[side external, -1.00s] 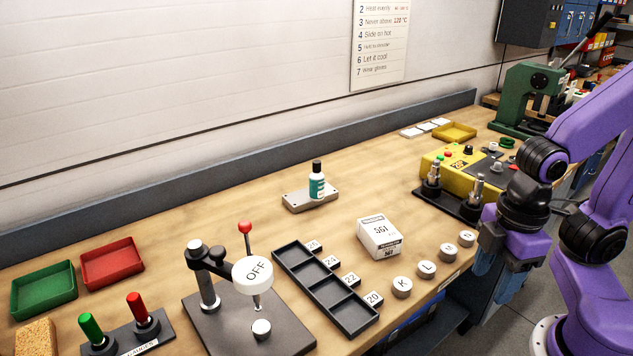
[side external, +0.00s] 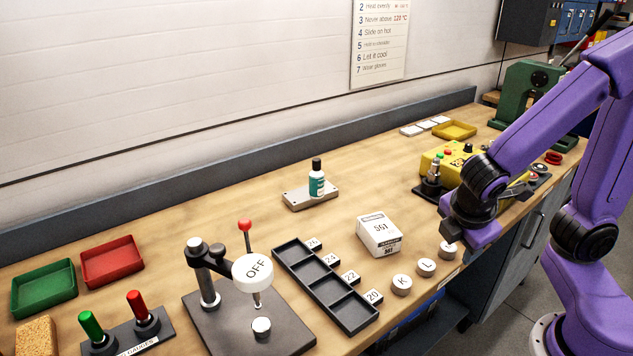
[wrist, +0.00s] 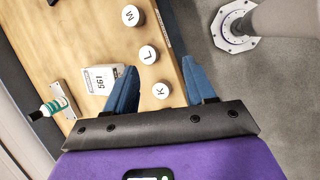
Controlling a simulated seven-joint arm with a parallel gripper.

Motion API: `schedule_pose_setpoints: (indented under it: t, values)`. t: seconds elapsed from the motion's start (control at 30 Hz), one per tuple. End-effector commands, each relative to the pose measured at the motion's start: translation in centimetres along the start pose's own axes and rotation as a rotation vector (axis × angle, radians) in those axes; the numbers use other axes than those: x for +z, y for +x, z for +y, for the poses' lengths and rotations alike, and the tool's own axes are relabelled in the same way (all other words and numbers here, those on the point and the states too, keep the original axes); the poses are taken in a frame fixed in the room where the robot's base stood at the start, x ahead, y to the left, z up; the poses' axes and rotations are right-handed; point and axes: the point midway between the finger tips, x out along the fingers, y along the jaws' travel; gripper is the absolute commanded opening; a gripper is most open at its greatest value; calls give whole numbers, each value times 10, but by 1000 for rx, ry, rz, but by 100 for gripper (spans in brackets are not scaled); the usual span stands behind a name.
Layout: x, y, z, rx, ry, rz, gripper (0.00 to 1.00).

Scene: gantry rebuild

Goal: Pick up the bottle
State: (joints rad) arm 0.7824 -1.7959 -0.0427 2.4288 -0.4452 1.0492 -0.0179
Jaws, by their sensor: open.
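The bottle (side external: 317,183) has a black cap and a teal and white label. It stands upright on a small beige plate (side external: 297,200) near the back of the bench. In the wrist view the bottle (wrist: 55,104) is at the far left, outside the fingers.
A black compartment tray (side external: 325,287) and a lever stand (side external: 252,273) are nearer left. The yellow control box (side external: 445,160) is at right. Bench around the bottle is clear.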

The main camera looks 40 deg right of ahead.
Motion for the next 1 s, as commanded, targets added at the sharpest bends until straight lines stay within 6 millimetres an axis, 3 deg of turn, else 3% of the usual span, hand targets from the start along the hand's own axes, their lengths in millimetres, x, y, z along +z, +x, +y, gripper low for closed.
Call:
schedule_pose_setpoints:
  t: [0.33, 0.6, 0.8, 1.0]
  values:
    - [-14, 28, 124, 408, -367, -446, 55]
    - [-63, 42, 202, 708, -692, -697, 55]
    - [-111, 57, 232, 902, -906, -789, 55]
    - [-137, 66, 241, 1003, -1008, -810, 55]
